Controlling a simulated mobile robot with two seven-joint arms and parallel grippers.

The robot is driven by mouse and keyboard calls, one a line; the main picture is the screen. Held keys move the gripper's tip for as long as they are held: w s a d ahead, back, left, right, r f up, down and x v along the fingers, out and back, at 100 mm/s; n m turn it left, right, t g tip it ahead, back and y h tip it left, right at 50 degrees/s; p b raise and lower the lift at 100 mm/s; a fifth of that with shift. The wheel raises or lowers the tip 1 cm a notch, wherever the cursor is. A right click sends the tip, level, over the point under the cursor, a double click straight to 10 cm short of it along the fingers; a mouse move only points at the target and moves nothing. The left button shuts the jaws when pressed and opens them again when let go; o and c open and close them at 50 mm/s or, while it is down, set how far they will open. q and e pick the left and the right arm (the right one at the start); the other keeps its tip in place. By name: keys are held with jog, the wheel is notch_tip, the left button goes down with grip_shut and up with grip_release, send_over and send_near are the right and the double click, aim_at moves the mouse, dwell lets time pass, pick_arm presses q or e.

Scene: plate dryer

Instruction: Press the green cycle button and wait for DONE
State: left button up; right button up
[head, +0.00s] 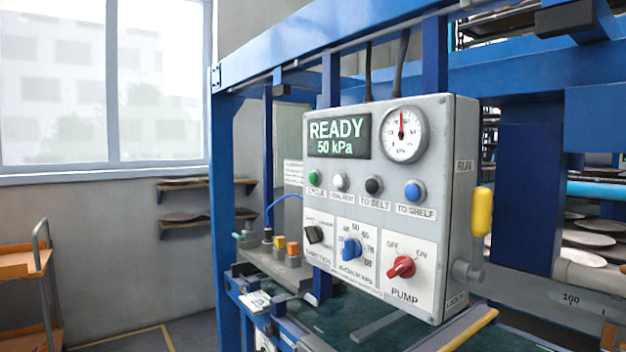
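A grey control box (453,150) hangs from the blue frame at the centre right. Its display (338,136) reads READY, 50 kPa. The green button (313,176), labelled CYCLE, is at the left end of a row of buttons under the display. To its right are a white button (340,181), a black button (374,185) and a blue button (414,191). A round gauge (403,134) has its red needle pointing about straight up. Nothing covers the green button. Neither of my grippers shows in the head view.
Below the buttons are a black switch (314,234), a blue knob (350,249) and a red PUMP knob (401,267). A yellow handle (482,211) sticks out on the box's right side. Blue posts (227,200) flank the box. An orange cart (20,262) stands at left.

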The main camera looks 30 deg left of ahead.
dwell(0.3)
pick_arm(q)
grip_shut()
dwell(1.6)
